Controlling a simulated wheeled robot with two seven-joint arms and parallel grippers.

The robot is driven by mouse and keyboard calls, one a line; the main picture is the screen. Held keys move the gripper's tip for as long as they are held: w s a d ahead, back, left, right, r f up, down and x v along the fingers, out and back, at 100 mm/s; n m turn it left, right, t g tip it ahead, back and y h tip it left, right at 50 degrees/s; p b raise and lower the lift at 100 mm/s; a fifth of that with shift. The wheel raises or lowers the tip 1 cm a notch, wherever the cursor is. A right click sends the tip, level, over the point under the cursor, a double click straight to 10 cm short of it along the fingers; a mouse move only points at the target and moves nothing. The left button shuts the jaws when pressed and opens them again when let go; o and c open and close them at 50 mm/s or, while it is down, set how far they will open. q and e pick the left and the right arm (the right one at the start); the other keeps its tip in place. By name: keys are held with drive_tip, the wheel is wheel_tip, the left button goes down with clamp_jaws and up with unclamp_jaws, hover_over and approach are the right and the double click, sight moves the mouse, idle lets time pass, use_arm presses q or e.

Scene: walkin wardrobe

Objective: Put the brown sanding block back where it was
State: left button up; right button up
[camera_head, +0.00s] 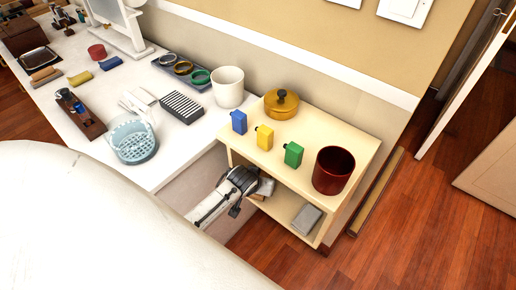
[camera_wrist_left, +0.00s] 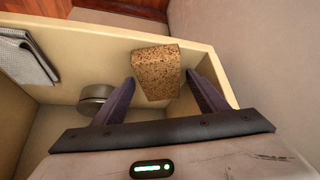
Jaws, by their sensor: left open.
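The brown sanding block (camera_wrist_left: 156,72), speckled like cork, shows in the left wrist view by the edge of the cream shelf compartment. My left gripper (camera_wrist_left: 160,82) is open, with one dark finger on each side of the block. The right finger is very near it, and a gap shows at the left finger. I cannot tell whether either finger touches. In the head view my left gripper (camera_head: 255,188) reaches into the lower level of the cream shelf unit (camera_head: 335,122), and the block is mostly hidden there. My right gripper is not in view.
A folded grey cloth (camera_wrist_left: 25,58) and a round metal tin (camera_wrist_left: 97,98) lie in the compartment.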

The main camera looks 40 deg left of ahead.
use_arm(q)
drive_tip(key=p+v, duration=0.2)
drive_tip(key=v, duration=0.4)
drive_tip(key=shift+s+d+r, duration=0.1)
drive_tip(key=shift+r, duration=0.25)
drive_tip(key=shift+s+d+r, duration=0.1)
drive_tip(key=shift+s, duration=0.2)
drive_tip(key=s+d+f+m+t+h, duration=0.1)
drive_tip(key=s+d+m+h, duration=0.3)
drive_tip(key=s+d, duration=0.8)
drive_tip(key=s+m+t, duration=0.1)
drive_tip(key=s, duration=0.3)
drive_tip(key=shift+d+f+m, duration=0.25)
drive_tip(key=shift+d+m, duration=0.05)
drive_tip(key=shift+d, duration=0.05)
